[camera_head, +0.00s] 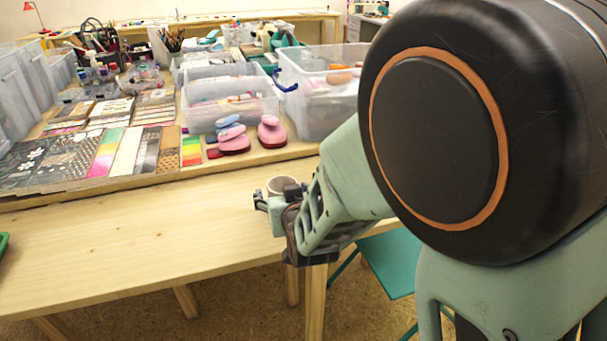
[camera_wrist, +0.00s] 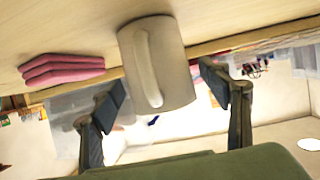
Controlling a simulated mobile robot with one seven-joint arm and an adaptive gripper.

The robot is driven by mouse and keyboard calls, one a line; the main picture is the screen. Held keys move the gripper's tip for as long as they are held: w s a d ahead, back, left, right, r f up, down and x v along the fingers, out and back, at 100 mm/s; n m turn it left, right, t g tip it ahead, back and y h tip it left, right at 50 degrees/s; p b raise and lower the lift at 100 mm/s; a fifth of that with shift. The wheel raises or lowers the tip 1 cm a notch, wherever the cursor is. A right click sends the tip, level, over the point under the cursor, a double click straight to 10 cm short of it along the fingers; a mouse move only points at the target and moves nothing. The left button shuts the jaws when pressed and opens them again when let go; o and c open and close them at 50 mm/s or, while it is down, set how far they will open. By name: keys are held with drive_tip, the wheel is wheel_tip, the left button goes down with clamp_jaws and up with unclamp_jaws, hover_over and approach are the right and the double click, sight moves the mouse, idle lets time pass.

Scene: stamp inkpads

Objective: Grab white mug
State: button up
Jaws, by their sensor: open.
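The white mug (camera_wrist: 180,55) stands on the wooden table, shown upside down in the wrist view, with its handle towards the camera. In the head view the mug (camera_head: 283,182) is partly hidden behind my gripper (camera_head: 272,203), near the table's right end. In the wrist view my gripper (camera_wrist: 165,88) is open, with one finger on each side of the mug and visible gaps. I cannot tell how deep the mug sits between the fingers.
Pink inkpads (camera_head: 234,141) lie on the raised back shelf, with clear plastic bins (camera_head: 230,98) behind them. Colored cards (camera_head: 105,152) spread to the left. The front table (camera_head: 130,240) is mostly clear. A teal chair (camera_head: 390,262) stands beyond its right edge.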

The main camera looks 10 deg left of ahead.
drive_tip(key=shift+s, duration=0.1)
drive_tip(key=shift+c, duration=0.3)
drive_tip(key=c, duration=1.3)
drive_tip(key=shift+c, duration=0.8)
drive_tip(key=shift+r, duration=0.1)
